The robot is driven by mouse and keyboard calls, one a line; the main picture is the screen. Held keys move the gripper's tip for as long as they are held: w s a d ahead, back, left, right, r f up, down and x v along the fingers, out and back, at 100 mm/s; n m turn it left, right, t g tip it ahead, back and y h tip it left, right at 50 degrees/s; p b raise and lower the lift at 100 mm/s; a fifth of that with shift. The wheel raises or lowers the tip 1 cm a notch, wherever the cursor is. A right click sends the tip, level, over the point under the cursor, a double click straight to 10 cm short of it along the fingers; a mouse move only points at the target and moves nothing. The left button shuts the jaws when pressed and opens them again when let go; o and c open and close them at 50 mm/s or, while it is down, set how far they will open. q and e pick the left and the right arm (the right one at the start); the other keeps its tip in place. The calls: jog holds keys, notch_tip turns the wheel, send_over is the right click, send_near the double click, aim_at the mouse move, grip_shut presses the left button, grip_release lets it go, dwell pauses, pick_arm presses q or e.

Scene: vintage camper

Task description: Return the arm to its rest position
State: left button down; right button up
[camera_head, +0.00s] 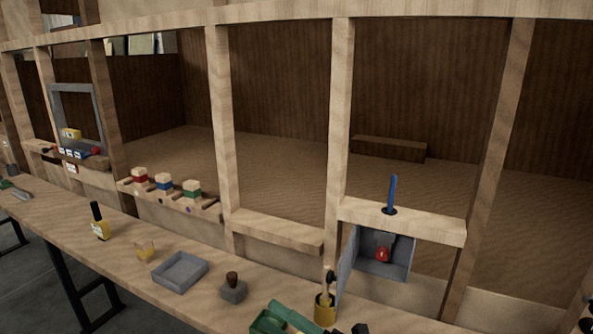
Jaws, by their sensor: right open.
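My right gripper (586,318) shows only as a small dark part at the lower right edge, open, with most of it outside the picture. It is apart from the things on the workbench (215,308), with no object visible in it. My left gripper is not in view.
An open grey box (348,262) with a red thing (382,254) inside is under a ledge with a blue rod (392,192).

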jog(key=s+d+f+m+t+h, duration=0.1)
jog(key=d+f+m+t+h, duration=0.2)
jog(key=d+f+m+h, duration=0.4)
jog(key=s+d+f+m+t+h, duration=0.1)
jog(key=d+f+m+t+h, duration=0.3)
jog(key=f+m, duration=0.55)
jog(key=s+d+f+m+g+h, duration=0.3)
jog(key=s+d+f+m, duration=0.1)
jog(key=s+f, duration=0.3)
jog(key=s+d+f+m+g+h, duration=0.3)
jog(key=s+f+m, duration=0.3)
jog(key=s, duration=0.4)
jog(key=shift+d+f+m+g+h, duration=0.35)
jog(key=shift+d+f+g+h, duration=0.05)
jog(key=shift+d+f+g, duration=0.45)
jog(key=shift+s, duration=0.1)
